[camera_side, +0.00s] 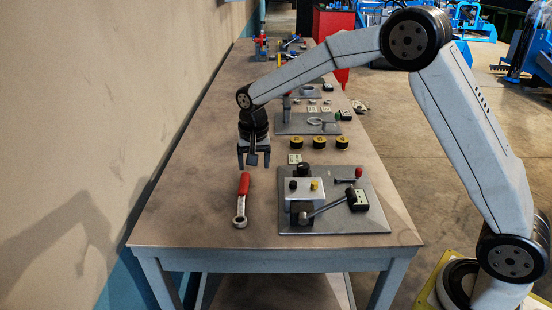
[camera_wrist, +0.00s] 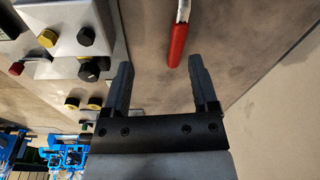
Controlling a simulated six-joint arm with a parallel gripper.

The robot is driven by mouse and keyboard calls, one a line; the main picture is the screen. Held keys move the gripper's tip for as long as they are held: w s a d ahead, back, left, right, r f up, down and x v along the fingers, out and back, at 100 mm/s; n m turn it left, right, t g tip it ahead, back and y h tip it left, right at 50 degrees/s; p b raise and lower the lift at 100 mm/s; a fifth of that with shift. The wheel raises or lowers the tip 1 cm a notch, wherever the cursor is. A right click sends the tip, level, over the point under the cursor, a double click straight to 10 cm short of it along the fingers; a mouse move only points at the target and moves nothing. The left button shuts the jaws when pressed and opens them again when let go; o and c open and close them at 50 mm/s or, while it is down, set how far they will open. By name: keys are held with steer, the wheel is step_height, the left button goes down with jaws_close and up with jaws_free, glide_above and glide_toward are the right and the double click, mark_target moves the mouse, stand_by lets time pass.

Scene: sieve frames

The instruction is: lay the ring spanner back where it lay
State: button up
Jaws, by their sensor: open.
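The ring spanner (camera_side: 242,200) has a red handle and a metal ring end. In the side view it lies on the table left of the grey plate, with its ring end towards the near edge and its red handle pointing away. In the wrist view its red handle (camera_wrist: 178,45) shows at the top, beyond and between the fingertips; the ring end is out of that picture. My gripper (camera_side: 254,164) is open and empty, pointing down above the table just beyond the handle's far end. Its two fingers also show in the wrist view (camera_wrist: 160,68), apart from the spanner.
Several yellow-black round parts (camera_side: 319,142) and another plate (camera_side: 292,125) stand farther back. The table left of the spanner is clear, with a wall beyond.

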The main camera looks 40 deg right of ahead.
steer(key=s+d+f+n, duration=0.1)
steer(key=s+n, duration=0.2)
steer(key=s, duration=0.9)
steer(key=s+d+f+n+t, duration=0.1)
steer(key=s+n, duration=0.3)
steer(key=s, duration=0.8)
steer(key=shift+s+d+f+t+y, duration=0.25)
steer(key=shift+d+f+t+y, duration=0.05)
steer(key=shift+d+f, duration=0.2)
